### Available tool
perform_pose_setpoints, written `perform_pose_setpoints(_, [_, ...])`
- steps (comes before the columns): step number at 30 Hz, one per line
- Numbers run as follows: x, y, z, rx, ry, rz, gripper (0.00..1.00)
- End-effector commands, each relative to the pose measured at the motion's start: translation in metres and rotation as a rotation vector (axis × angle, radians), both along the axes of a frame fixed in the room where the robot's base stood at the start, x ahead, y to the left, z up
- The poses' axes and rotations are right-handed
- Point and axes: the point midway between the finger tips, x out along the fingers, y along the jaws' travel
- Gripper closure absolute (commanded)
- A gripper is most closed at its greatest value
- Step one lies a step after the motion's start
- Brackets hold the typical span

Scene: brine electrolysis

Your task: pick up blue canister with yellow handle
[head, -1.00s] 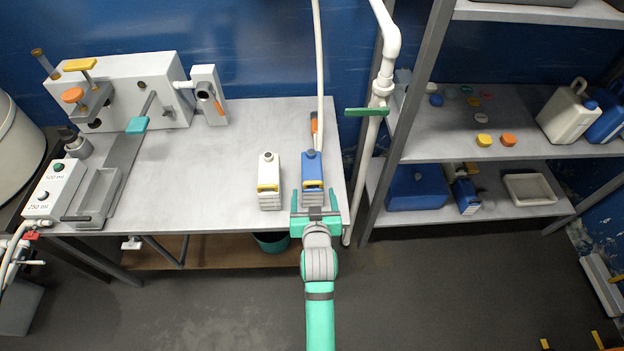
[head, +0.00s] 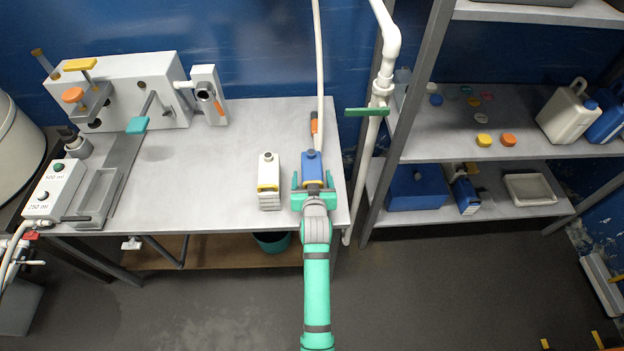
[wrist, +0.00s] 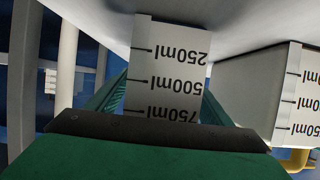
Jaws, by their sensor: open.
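The blue canister (head: 311,166) stands upright on the right part of the workbench (head: 215,170). Its lower front and its handle are largely hidden behind my gripper (head: 313,183) in the head view. In the wrist view the canister's pale scale face (wrist: 168,70), marked 250, 500 and 750 ml, lies upside down between my green fingers. My gripper is open, with one finger on each side of the canister. I cannot tell whether either finger touches it.
A white canister with a yellow handle (head: 268,180) stands close on the left; its scale face (wrist: 275,90) shows at right in the wrist view. An orange-handled tool (head: 314,125) is behind the blue canister. A white pipe (head: 371,160) rises at the right.

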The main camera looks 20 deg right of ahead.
Motion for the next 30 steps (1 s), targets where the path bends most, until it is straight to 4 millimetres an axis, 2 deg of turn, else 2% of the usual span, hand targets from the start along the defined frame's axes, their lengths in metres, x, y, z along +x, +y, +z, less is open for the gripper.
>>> perform_pose_setpoints(8, [0.003, -0.001, -0.002, 0.000, 0.001, 0.000, 0.27])
perform_pose_setpoints(14, [0.003, -0.001, -0.002, 0.000, 0.001, 0.000, 0.72])
perform_pose_setpoints(15, [0.003, -0.001, -0.002, 0.000, 0.001, 0.000, 0.76])
perform_pose_setpoints(24, [0.003, -0.001, 0.001, 0.000, -0.001, 0.000, 0.76])
perform_pose_setpoints(30, [0.003, -0.001, 0.015, -0.001, -0.003, 0.000, 0.76])
